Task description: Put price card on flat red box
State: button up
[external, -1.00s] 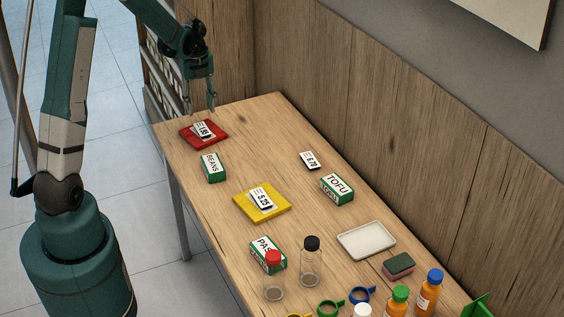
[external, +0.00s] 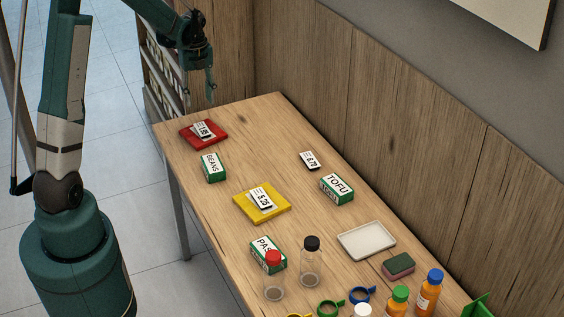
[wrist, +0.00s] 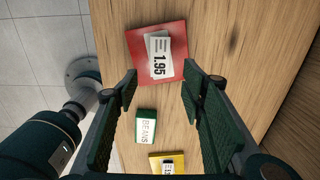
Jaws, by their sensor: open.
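The flat red box (external: 189,138) lies near the far left corner of the table. A white price card reading 1.95 (external: 203,129) lies on top of it, slightly askew; the card also shows in the wrist view (wrist: 159,56) on the red box (wrist: 178,34). Another price card, 5.25 (external: 262,199), lies on the flat yellow box (external: 243,205). A third card, 6.70 (external: 309,160), lies on the bare table. My gripper (external: 199,90) is above the red box, open and empty. In the wrist view its fingers (wrist: 160,84) are spread wide, with the card apart from them.
A BEANS box (external: 213,167), TOFU box (external: 337,189) and PAS-labelled box (external: 268,254) stand on the table. A white tray (external: 366,240), sponge (external: 398,265) and several bottles crowd the near end. A wooden wall borders the right side.

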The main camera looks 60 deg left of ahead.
dwell(0.3)
jog(key=d+r+n+t+y, duration=0.15)
jog(key=d+r+n, duration=0.25)
jog(key=d+r, duration=0.65)
jog(key=d+r+n+t, duration=0.2)
jog(key=d+r+n, duration=0.3)
jog(key=d, duration=1)
jog(key=s+d+r+n+t, duration=0.2)
jog(key=s+d+n, duration=0.2)
jog(key=s+d, duration=0.3)
jog(key=s+d+r+n+t+h, duration=0.1)
jog(key=s+d+r+n, duration=0.2)
jog(key=d, duration=1.2)
jog(key=shift+s+d+n+t, duration=0.3)
jog(key=shift+s+n, duration=0.7)
jog(key=shift+s, duration=1.1)
jog(key=shift+h, duration=0.25)
dwell(0.6)
